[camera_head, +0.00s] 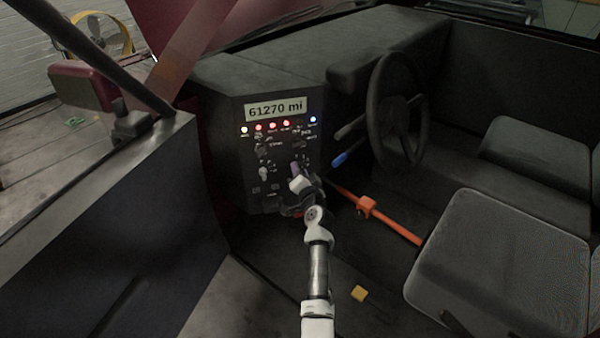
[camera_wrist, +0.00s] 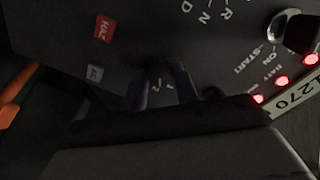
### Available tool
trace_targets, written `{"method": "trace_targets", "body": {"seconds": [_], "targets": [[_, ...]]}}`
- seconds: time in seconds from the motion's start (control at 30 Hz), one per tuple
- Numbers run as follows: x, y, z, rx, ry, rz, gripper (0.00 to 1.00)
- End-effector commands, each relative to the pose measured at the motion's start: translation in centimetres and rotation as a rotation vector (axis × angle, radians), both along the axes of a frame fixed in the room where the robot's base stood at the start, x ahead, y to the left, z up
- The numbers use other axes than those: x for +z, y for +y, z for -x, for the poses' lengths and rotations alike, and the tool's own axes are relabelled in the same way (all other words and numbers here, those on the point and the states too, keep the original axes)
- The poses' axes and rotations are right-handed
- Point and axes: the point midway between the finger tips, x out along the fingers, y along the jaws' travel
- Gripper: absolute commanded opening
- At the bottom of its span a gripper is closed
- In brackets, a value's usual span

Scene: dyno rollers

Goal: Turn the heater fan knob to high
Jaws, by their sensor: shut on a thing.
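The dark control panel (camera_head: 246,200) stands in the car's dashboard, below a display reading 61270 mi (camera_head: 274,107). My gripper (camera_head: 296,170) reaches the panel's lower right part. In the wrist view its two dark fingers (camera_wrist: 160,88) straddle a spot with small numeral marks beside it. The gripper is shut on what appears to be the heater fan knob. The knob is hidden by the fingers and gripper body, so its pointer and setting cannot be read.
Another knob (camera_head: 264,172) sits left of my gripper. A red HAZ button (camera_wrist: 103,28) and a silver ignition piece (camera_wrist: 284,24) show in the wrist view. A blue-tipped lever (camera_head: 345,158), steering wheel (camera_head: 398,110) and orange bar (camera_head: 400,228) stand to the right.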

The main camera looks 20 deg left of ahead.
Motion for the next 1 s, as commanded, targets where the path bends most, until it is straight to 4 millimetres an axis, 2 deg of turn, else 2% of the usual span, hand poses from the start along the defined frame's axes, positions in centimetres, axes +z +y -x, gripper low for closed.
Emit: {"method": "trace_targets", "body": {"seconds": [0.6,1.0], "targets": [[-0.07,-0.07,-0.01,-0.001,0.324,-0.458,0.07],[-0.13,-0.09,-0.02,0.0,0.442,-0.627,0.07]]}}
